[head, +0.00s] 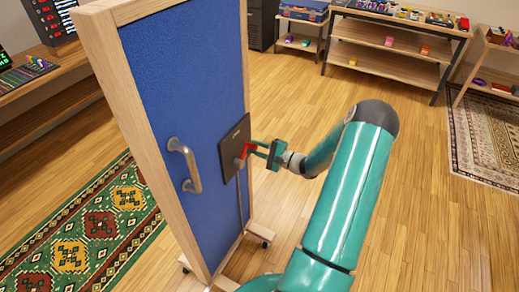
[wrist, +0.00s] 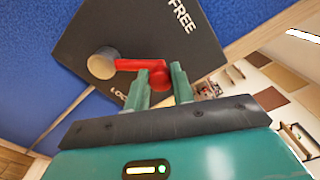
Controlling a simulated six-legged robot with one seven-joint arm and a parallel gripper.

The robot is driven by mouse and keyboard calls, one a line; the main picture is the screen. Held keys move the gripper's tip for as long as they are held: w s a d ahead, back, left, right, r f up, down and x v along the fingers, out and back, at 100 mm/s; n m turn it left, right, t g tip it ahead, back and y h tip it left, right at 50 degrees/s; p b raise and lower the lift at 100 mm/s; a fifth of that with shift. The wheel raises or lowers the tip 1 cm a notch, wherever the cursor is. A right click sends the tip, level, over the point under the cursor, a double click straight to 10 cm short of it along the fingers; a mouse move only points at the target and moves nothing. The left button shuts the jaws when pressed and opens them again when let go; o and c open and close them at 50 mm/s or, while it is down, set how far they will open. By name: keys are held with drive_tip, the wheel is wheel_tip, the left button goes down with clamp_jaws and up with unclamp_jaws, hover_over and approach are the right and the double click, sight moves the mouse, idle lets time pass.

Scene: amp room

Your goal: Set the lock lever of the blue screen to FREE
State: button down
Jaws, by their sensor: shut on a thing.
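The blue screen (head: 190,95) stands upright in a pale wood frame. A dark square plate (head: 228,148) is fixed on its face, and it fills the upper middle of the wrist view (wrist: 165,35). The red lock lever (wrist: 130,65) runs from a round metal hub (wrist: 101,63) to its bent end. The word FREE shows at the plate's upper right in the wrist view; a second word near the fingers is partly hidden. My gripper (wrist: 160,85) is shut on the lever's outer end, and in the head view my gripper (head: 268,153) meets the plate from the right.
A metal pull handle (head: 186,165) sticks out of the screen left of the plate. The screen stands on casters (head: 265,242). A green patterned rug (head: 95,230) lies at left. Shelves (head: 390,60) stand at the back.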

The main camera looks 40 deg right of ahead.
drive_tip(key=n, duration=0.1)
drive_tip(key=a+r+n, duration=0.1)
drive_tip(key=shift+s+a+n, duration=0.2)
drive_tip(key=shift+s+n, duration=0.05)
drive_tip(key=shift+n, duration=0.05)
drive_tip(key=shift+s+a+r+n, duration=0.15)
drive_tip(key=shift+a+n, duration=0.25)
drive_tip(key=shift+n, duration=0.25)
drive_tip(key=shift+s+a+r+n, duration=0.15)
drive_tip(key=shift+a+n, duration=0.2)
drive_tip(key=shift+n, duration=0.3)
drive_tip(key=c, duration=1.2)
unclamp_jaws()
drive_tip(key=shift+a, duration=0.1)
drive_tip(key=shift+s, duration=0.1)
drive_tip(key=v, duration=1.3)
drive_tip(key=shift+s, duration=0.3)
